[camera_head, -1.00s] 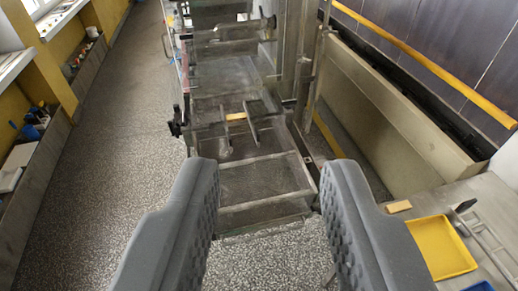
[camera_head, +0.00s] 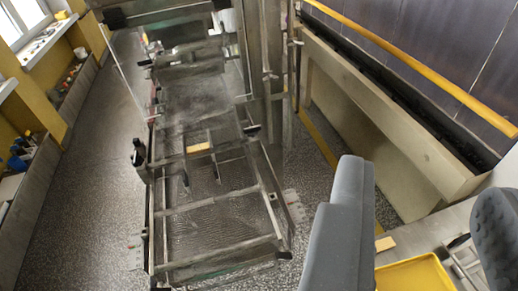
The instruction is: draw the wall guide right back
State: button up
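The enrober mesh (camera_head: 215,225) lies in a metal frame at the picture's centre left. Two thin upright guide bars stand over it, a left one (camera_head: 186,176) and a right one (camera_head: 213,158). The right bar is on the wall's side and looks like the wall guide, though I cannot be sure. A dark knob (camera_head: 251,130) sits near it on the right frame rail. A small tan block (camera_head: 198,147) lies between the bars. My gripper (camera_head: 420,185) is open and empty, with its fingers wide apart, to the right of the mesh in the picture and touching no guide.
A second dark knob (camera_head: 138,154) sticks out on the frame's left side. A yellow tray (camera_head: 415,276) and another tan block (camera_head: 385,243) are on a bench at lower right. A beige trough (camera_head: 375,115) runs along the right wall. The speckled floor at left is clear.

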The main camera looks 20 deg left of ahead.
aim_at(246, 141)
jog(key=u, duration=0.05)
jog(key=i, duration=1.15)
jog(key=u, duration=0.6)
